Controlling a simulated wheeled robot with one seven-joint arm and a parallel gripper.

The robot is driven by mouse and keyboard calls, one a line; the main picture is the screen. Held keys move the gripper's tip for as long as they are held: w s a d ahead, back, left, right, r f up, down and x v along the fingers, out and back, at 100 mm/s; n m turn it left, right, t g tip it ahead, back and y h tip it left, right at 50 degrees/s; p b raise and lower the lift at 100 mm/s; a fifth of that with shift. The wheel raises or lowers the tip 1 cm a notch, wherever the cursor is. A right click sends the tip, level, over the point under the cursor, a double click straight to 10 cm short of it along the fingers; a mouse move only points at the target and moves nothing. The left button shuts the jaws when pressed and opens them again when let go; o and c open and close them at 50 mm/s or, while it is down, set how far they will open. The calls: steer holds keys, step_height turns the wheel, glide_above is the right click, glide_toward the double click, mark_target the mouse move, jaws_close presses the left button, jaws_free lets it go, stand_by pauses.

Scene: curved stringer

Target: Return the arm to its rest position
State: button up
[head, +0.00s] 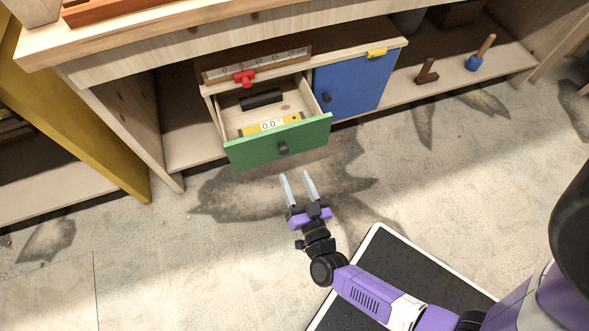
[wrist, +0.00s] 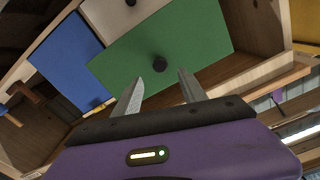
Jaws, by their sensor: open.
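My gripper (head: 299,188) is open and empty. In the head view it hangs over the floor, a little in front of and below the open green drawer (head: 262,149), with a gap between fingertips and drawer. My purple arm reaches up to it from the lower right. In the wrist view both fingers of my gripper (wrist: 160,88) stand apart, with the green drawer front (wrist: 190,45) and its dark knob (wrist: 159,63) beyond them. The rest position itself is not marked in either view.
The drawer holds a black block (head: 262,100) and a yellow gauge (head: 270,124). A blue door (head: 352,84) is to its right. A red slider (head: 245,78) sits on a ruler above. A black mat (head: 390,262) lies under my arm. Open floor (head: 150,240) lies left.

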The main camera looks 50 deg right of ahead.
stand_by(0.3)
steer(key=s+a+r+n+t+y, duration=0.15)
steer(key=a+r+n+y, duration=0.35)
steer(key=r, duration=0.5)
steer(key=s+a+r+n+g+y, duration=0.1)
steer(key=s+a+r+n+y, duration=0.15)
steer(key=s+r, duration=0.5)
steer(key=s+a+r+n+g+y, duration=0.1)
steer(key=s+a+r+n+y, duration=0.15)
steer(key=s+r, duration=0.5)
step_height(320, 180, up, 16)
steer(key=p, duration=1.7)
steer(key=shift+s+d+r+p, duration=0.2)
steer(key=shift+s+d+p, duration=0.1)
steer(key=shift+p, duration=0.05)
